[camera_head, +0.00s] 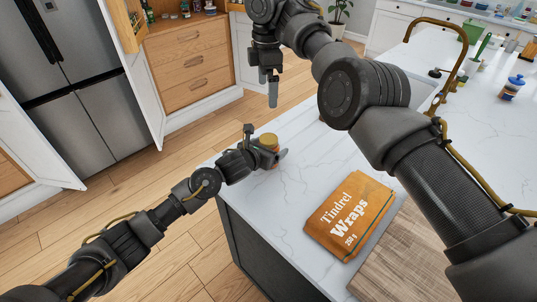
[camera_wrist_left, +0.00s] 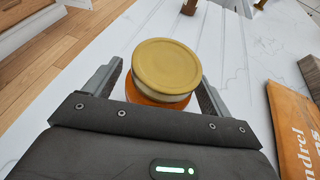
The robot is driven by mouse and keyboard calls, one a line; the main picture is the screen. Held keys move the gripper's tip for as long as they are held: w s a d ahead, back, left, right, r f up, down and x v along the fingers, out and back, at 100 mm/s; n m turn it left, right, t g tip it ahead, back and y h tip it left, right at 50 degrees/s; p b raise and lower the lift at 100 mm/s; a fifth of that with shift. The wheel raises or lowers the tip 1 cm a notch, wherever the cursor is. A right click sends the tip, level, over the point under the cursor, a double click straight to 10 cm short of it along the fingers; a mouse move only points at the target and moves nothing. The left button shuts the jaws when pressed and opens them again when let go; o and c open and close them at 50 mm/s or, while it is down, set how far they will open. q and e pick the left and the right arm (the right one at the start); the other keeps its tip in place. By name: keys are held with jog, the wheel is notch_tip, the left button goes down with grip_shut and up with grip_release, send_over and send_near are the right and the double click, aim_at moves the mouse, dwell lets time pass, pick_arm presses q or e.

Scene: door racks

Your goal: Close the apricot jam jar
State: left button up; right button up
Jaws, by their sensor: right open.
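The apricot jam jar has an orange body (camera_wrist_left: 140,94) and a round yellow-tan lid (camera_wrist_left: 165,64) on top. The lid looks shifted to one side or slightly tilted over the body; I cannot tell whether it is seated. In the head view the jar (camera_head: 268,143) is near the counter's left edge. My left gripper (camera_head: 266,144) is low at the jar, one finger on each side; the fingers (camera_wrist_left: 163,82) also show in the left wrist view. Whether they press on the jar is unclear. My right gripper (camera_head: 268,90) is open and empty, pointing down above and beyond the jar.
An orange "Tindrel Wraps" packet (camera_head: 350,214) lies on the white counter (camera_head: 300,185), with a wooden board (camera_head: 415,265) beside it. A brass tap (camera_head: 462,60) and blue bottle (camera_head: 511,87) stand farther right. My right arm crosses above the counter.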

pick_arm(q)
jog(key=shift+o, duration=0.2)
jog(key=shift+s, duration=0.1)
jog(key=shift+s+a, duration=0.15)
jog(key=shift+s, duration=0.05)
jog(key=b+v, duration=0.1)
jog(key=v, duration=0.9)
jog(key=shift+b, duration=0.4)
jog(key=shift+r, duration=0.1)
jog(key=shift+r, duration=0.1)
